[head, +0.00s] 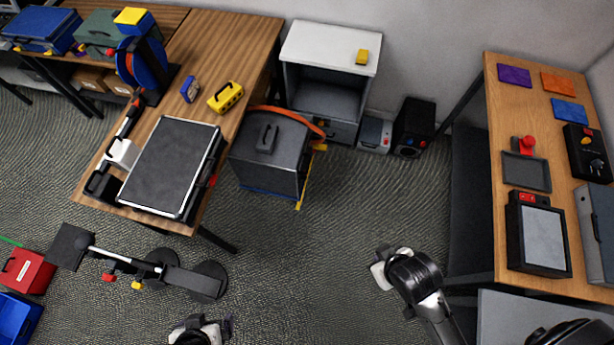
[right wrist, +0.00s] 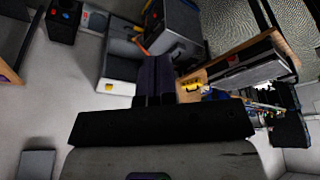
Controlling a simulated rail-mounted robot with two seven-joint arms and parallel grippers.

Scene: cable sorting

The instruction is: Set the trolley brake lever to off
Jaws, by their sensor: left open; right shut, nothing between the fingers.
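A dark grey box-like unit (head: 268,150) with a top handle, an orange cable over it and a blue lower edge stands beside the wooden table. It may be the trolley, but I cannot tell. A yellow strip (head: 304,188) runs low along its right side. No brake lever can be made out clearly. My left gripper (head: 200,326) is open at the bottom edge of the head view, partly cut off and well apart from the unit. My right gripper (right wrist: 155,66) is shut and empty in the right wrist view. The grey unit also shows there (right wrist: 180,28), beyond the fingers.
A wooden table (head: 235,75) holds a black-topped case (head: 168,165). A low stand with red and yellow knobs (head: 185,280) is at left. A white cabinet (head: 330,45) and black speaker (head: 413,125) stand by the wall. A second table (head: 505,235) is at right. The middle floor is clear.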

